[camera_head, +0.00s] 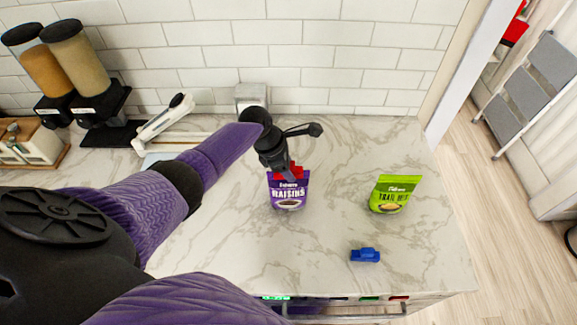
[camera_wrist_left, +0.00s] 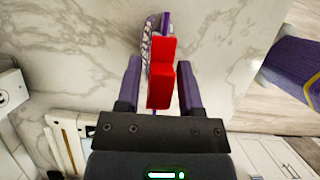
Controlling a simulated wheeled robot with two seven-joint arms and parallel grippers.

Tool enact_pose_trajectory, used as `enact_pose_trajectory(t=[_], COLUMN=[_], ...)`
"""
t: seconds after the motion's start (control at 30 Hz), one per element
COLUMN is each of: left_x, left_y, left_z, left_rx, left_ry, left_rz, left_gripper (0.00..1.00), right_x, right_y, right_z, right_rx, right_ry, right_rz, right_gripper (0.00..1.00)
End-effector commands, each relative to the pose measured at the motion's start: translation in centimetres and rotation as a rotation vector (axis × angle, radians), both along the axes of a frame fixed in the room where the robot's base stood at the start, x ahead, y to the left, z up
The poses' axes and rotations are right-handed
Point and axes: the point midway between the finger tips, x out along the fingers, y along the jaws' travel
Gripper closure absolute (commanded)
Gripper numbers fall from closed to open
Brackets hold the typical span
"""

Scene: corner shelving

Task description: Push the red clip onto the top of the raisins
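The purple raisins bag (camera_head: 288,197) stands upright on the marble counter. The red clip (camera_head: 291,171) is at the bag's top edge, partly hidden by my left gripper (camera_head: 283,172) above it. In the left wrist view, the red clip (camera_wrist_left: 160,75) lies between the two purple fingers of my left gripper (camera_wrist_left: 160,68), with narrow gaps beside it, so the gripper looks open around it. The raisins bag (camera_wrist_left: 147,47) shows edge-on behind the clip there. How deeply the clip sits on the bag is hard to tell. My right gripper is not in view.
A green trail mix bag (camera_head: 393,194) stands to the right, with a blue clip (camera_head: 365,255) nearer the front edge. Two dispensers (camera_head: 75,62), a white-and-black device (camera_head: 163,122) and a wooden box (camera_head: 32,143) are at the back left. Counter between the bags is clear.

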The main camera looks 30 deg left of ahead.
Motion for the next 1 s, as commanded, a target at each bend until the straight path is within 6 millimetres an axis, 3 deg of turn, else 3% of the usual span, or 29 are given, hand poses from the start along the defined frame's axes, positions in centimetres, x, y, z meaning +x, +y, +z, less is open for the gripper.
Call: enact_pose_trajectory(t=[0.03, 0.1, 0.33, 0.7, 0.83, 1.0], left_x=[0.0, 0.0, -0.1, -1.8, -2.1, -2.2], left_y=[0.0, 0.0, 0.1, 2.7, 3.1, 3.1], left_z=[0.0, 0.0, 0.3, 8.0, 9.1, 9.2], left_rx=[0.000, 0.000, 0.000, 0.001, 0.001, 0.000], left_ry=[0.000, 0.000, 0.000, 0.000, -0.001, 0.000], left_rz=[0.000, 0.000, 0.000, 0.000, 0.000, 0.001], left_gripper=[0.40, 0.31, 0.31, 0.31, 0.31, 0.31], right_x=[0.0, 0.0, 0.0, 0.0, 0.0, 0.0], right_y=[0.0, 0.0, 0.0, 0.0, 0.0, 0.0], right_z=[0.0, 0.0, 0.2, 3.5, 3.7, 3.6], right_rx=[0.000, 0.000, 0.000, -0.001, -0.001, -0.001], right_ry=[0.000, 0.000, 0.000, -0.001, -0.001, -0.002], right_rz=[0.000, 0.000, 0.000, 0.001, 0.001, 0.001], right_gripper=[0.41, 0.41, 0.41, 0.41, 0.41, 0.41])
